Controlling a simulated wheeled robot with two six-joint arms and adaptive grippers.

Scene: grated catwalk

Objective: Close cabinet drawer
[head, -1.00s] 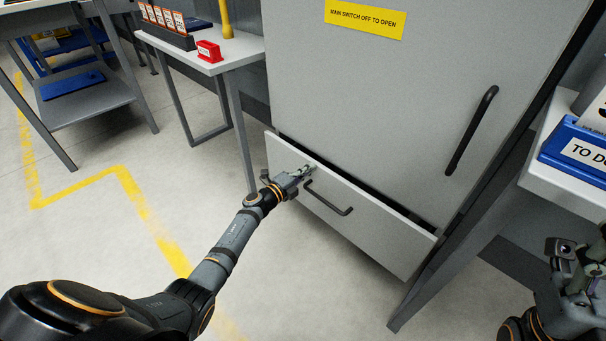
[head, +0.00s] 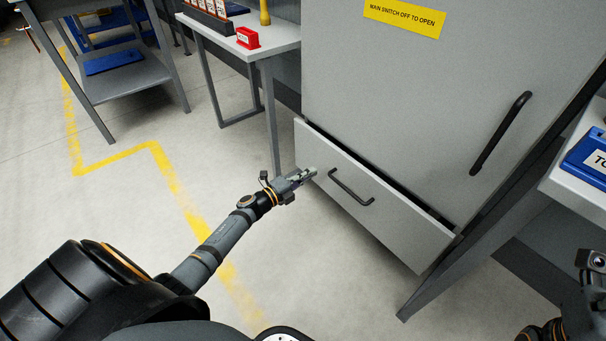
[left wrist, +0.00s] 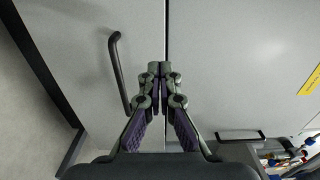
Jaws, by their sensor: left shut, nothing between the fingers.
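The cabinet drawer (head: 390,222) is the low grey front under the grey cabinet door (head: 400,110). It stands a little open, with a dark gap along its top edge. Its black bar handle (head: 351,187) also shows in the left wrist view (left wrist: 118,72). My left gripper (head: 312,174) is shut and empty, near the drawer front just left of the handle. In the left wrist view its fingertips lie over the seam between drawer and door; I cannot tell if they touch. My right gripper (head: 594,268) is partly cut off at the right edge, its jaws unclear.
The door has its own black handle (head: 500,132) and a yellow sign (head: 404,17). A small table with a red box (head: 248,38) stands left of the cabinet. The floor before the drawer is clear.

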